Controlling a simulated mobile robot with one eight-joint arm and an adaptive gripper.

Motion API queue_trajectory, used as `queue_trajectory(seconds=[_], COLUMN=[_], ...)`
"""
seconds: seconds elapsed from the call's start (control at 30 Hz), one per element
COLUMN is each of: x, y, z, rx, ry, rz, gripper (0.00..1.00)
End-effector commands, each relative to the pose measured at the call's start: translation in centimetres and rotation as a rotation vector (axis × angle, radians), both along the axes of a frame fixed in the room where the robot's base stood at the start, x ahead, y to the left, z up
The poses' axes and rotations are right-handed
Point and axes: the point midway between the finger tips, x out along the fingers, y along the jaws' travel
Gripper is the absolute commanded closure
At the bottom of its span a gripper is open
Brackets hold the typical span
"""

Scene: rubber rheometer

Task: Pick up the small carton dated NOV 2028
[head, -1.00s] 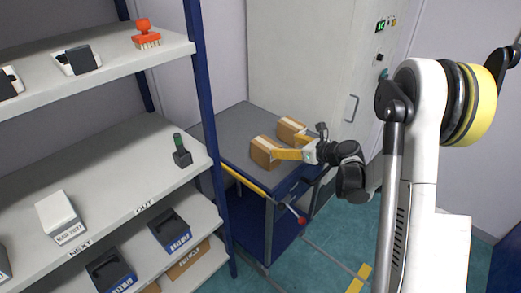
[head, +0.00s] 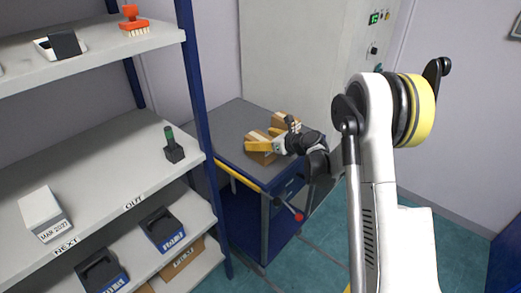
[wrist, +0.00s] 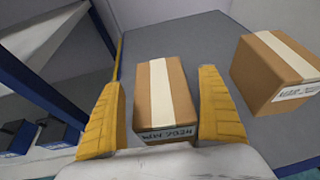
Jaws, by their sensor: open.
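Two small brown cartons with pale tape stand on the grey cart top. The nearer carton (head: 259,157) also shows in the wrist view (wrist: 182,90), between the two yellow fingers of my open gripper (wrist: 160,82). In the head view my gripper (head: 260,139) is low over the cart and partly covers the nearer carton.
The cart (head: 228,122) has free grey top around the cartons. A blue shelf post (head: 198,90) stands to its left. A white carton marked MAR 2027 (head: 44,213) sits on the shelf labelled NEXT and OUT. A tall pale cabinet (head: 290,55) stands behind the cart.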

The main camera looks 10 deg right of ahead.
Motion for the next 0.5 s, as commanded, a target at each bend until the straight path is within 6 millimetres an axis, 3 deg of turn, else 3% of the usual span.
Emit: queue_trajectory(seconds=[0.03,0.23,0.5], x=[-0.01,-0.02,-0.02], y=[-0.01,-0.02,-0.02], z=[0.04,0.03,0.16], rx=[0.000,0.000,0.001], ry=[0.000,0.000,-0.001], rz=[0.000,0.000,0.000], gripper=[0.17,0.79,0.80])
